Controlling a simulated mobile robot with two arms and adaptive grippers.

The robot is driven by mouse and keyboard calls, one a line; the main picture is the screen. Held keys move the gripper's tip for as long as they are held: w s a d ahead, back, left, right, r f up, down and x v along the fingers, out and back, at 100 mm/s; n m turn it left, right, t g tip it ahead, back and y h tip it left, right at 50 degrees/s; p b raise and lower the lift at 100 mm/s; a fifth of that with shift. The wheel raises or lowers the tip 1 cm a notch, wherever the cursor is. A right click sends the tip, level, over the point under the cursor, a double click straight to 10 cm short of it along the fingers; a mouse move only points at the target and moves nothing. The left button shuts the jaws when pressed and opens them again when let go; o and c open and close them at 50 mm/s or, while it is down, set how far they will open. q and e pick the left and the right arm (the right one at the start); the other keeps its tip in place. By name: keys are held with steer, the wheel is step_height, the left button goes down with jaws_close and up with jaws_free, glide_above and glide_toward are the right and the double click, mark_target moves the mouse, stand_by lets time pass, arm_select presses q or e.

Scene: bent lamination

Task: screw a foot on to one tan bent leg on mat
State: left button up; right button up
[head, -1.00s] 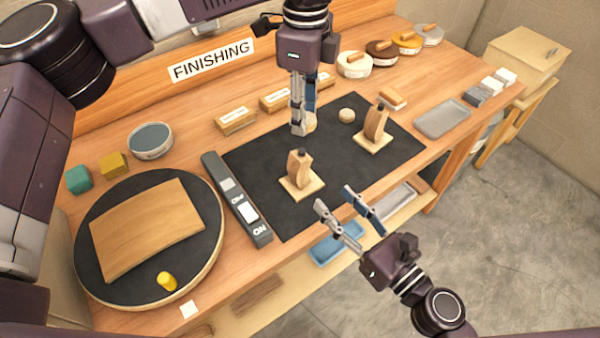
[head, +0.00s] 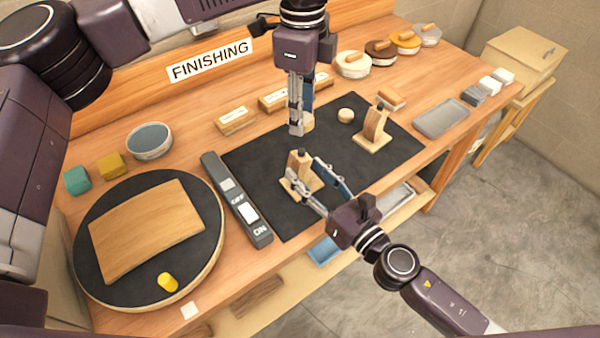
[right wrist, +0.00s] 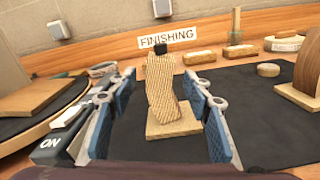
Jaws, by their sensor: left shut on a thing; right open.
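The near tan bent leg (head: 299,163) stands on a square wooden base on the black mat (head: 262,205). It has a black tip on top. My right gripper (head: 304,169) is open around this leg. In the right wrist view the leg (right wrist: 162,90) stands between the two blue-padded fingers, with gaps visible. My left gripper (head: 296,130) points down over the mat's back part, shut on a round tan foot (head: 309,122), partly hidden by the fingers. A second round foot (head: 346,115) lies on the mat. Another bent leg (head: 374,124) stands on its base farther right.
A switch strip (head: 237,198) marked ON and OFF lies along the mat's left edge. A round black turntable (head: 205,205) carries a curved wooden panel. Labelled wooden blocks (head: 234,120) stand behind the mat. A grey tray (head: 440,118) lies right.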

steer(key=shift+x, duration=1.2)
steer(key=shift+c, duration=0.5)
jaws_close()
